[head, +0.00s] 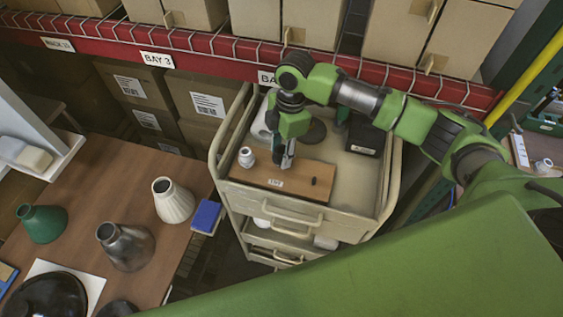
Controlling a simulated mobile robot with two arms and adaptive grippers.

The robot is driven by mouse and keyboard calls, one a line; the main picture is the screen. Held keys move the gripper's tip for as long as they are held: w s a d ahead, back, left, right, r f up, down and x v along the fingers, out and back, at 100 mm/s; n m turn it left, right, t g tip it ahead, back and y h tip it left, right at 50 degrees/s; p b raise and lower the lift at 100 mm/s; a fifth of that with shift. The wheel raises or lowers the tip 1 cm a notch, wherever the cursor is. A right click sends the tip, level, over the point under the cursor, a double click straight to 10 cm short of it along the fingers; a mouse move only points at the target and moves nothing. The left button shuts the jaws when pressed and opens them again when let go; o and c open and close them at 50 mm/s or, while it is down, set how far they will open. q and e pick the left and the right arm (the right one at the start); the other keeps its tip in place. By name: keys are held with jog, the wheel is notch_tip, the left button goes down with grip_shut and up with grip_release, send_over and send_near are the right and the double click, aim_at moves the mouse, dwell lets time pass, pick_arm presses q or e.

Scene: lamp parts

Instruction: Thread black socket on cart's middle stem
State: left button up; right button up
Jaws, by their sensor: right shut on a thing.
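My right gripper (284,158) points down over the wooden board (262,181) on the cart's top. It is shut on a small dark thing, most likely the black socket, which the fingers largely hide. The middle stem is not visible; the gripper covers that part of the board. I cannot tell whether the socket touches a stem. A white socket-like piece (246,157) stands at the board's left end. A short black stem-like piece (314,181) shows at its right. My left gripper is not in view.
A wooden table (85,192) with lamp shades stands left. Red shelving (200,46) with cartons runs behind.

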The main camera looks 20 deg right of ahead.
jog(key=m, duration=0.3)
jog(key=shift+s+f+m, duration=0.2)
jog(key=shift+f+m, duration=0.1)
jog(key=shift+m, duration=0.1)
jog(key=shift+m, duration=0.6)
jog(key=m+t, duration=0.1)
jog(key=m, duration=0.3)
jog(key=shift+m, duration=0.3)
jog(key=shift+m+h, duration=0.3)
jog(key=shift+m, duration=0.2)
jog(key=m, duration=0.4)
jog(key=shift+f, duration=0.1)
jog(key=shift+m+h, duration=0.3)
jog(key=shift+m, duration=1.2)
